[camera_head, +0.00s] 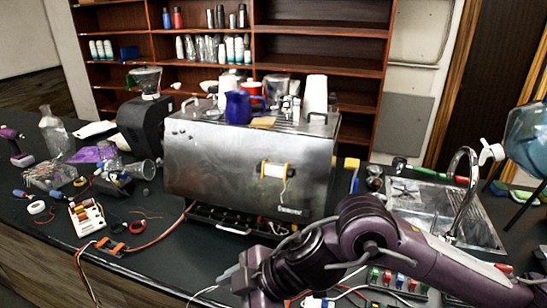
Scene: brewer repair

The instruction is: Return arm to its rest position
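My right arm (400,250) comes in from the lower right. It bends over the front of the dark counter, before the steel brewer (235,165). My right gripper (236,277) is at the bottom middle, just in front of the open tray under the brewer. Only a small pale part of it shows, and I cannot see whether it is open or what is between its fingers. My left arm and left gripper are not in view.
A sink with a curved tap (462,190) is at the right, beside a blue water bottle (527,140). A blue jug (238,107) and cups stand on the brewer. Tools, wires and a purple cloth (92,154) crowd the left counter. Cables and coloured connectors (398,280) lie near my arm.

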